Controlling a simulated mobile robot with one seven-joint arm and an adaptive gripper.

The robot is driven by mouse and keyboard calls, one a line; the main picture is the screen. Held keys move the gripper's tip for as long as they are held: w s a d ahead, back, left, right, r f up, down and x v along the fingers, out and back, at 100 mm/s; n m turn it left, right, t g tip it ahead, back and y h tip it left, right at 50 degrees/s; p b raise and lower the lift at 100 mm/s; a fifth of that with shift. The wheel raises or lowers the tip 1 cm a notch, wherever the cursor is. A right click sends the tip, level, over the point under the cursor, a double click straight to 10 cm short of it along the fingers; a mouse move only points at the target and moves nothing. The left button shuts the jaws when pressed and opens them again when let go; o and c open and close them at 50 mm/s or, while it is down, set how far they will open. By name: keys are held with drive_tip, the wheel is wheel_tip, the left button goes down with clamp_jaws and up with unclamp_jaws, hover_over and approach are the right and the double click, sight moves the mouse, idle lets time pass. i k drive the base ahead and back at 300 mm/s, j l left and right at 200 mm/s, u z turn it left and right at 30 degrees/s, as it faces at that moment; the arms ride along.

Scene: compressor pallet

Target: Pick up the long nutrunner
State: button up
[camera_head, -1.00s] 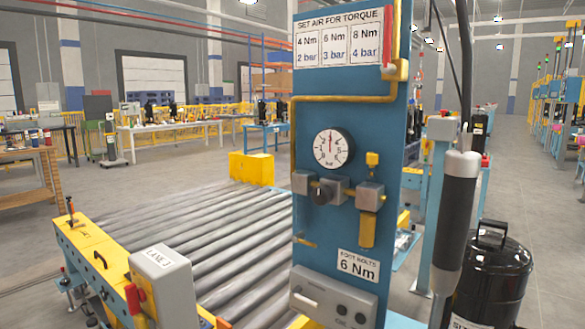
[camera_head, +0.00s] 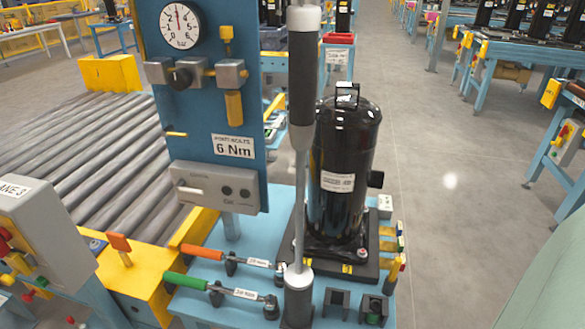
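The long nutrunner (camera_head: 301,90) is the tall upright tool in the middle of the head view. It has a light cap, a thick black grip and a long thin grey shaft. Its lower end meets a light collar on a dark block (camera_head: 298,305) on the blue bench; I cannot tell how it is held there. It stands in front of a black compressor (camera_head: 342,180) and right of the blue gauge panel (camera_head: 212,120). My gripper is not in view.
Two wrenches, with an orange handle (camera_head: 203,252) and a green handle (camera_head: 187,281), lie left of the nutrunner's foot. Small black holders (camera_head: 336,302) stand at its right. A roller conveyor (camera_head: 90,150) lies left; open floor (camera_head: 450,220) lies right.

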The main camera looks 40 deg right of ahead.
sight(303, 20)
drive_tip(key=l+z, duration=0.1)
drive_tip(key=z, duration=0.3)
drive_tip(key=l+z, duration=0.1)
drive_tip(key=z, duration=0.35)
drive_tip(key=l+z, duration=0.1)
drive_tip(key=z, duration=0.3)
drive_tip(key=k+j+z, duration=0.1)
drive_tip(key=j, duration=0.15)
drive_tip(key=i+l+u, duration=0.1)
drive_tip(key=i+l, duration=0.05)
drive_tip(key=l, duration=0.1)
